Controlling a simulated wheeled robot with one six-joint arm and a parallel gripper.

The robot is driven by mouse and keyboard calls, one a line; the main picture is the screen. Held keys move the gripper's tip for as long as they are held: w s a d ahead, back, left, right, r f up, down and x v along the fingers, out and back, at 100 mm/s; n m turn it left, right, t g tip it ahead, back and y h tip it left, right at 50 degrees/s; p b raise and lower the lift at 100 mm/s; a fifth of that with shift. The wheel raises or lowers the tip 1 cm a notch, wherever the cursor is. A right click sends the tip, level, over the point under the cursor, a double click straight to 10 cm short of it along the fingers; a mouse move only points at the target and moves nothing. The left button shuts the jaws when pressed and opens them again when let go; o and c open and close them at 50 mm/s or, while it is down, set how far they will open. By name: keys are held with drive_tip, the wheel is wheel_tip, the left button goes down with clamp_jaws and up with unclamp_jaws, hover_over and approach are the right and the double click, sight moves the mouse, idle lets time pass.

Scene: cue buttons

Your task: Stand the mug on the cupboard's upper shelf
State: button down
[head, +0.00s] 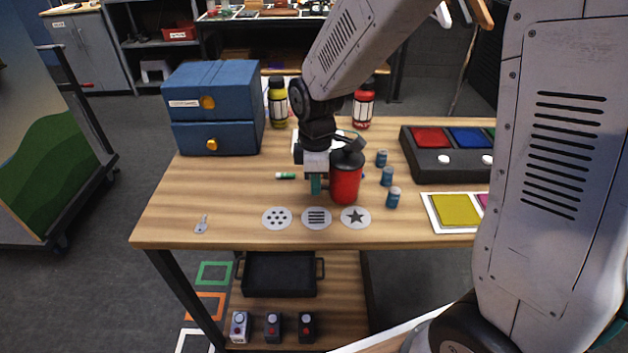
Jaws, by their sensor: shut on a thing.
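A red cylinder with a dark top (345,182) is upright at the middle of the table. No handle shows, so I cannot tell for sure that it is the mug. My gripper (317,183) points down at its left side and is shut on it; the contact is partly hidden. I cannot tell whether its base touches the table. A blue two-tier unit with yellow knobs (213,107) stands at the table's back left. Both of its fronts look closed, and no open cupboard shelf shows on the table.
Small blue cans (387,177) stand right of the red cylinder. Yellow (278,103) and red (363,108) bottles stand behind. A button box (445,163) is at right. The left front is mostly clear.

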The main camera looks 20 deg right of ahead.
drive_tip(key=c, duration=1.5)
unclamp_jaws()
drive_tip(key=shift+f, duration=0.15)
wheel_tip(320, 180, up, 12)
drive_tip(key=shift+f, duration=0.1)
drive_tip(key=shift+s+r, duration=0.1)
drive_tip(key=shift+r, duration=0.25)
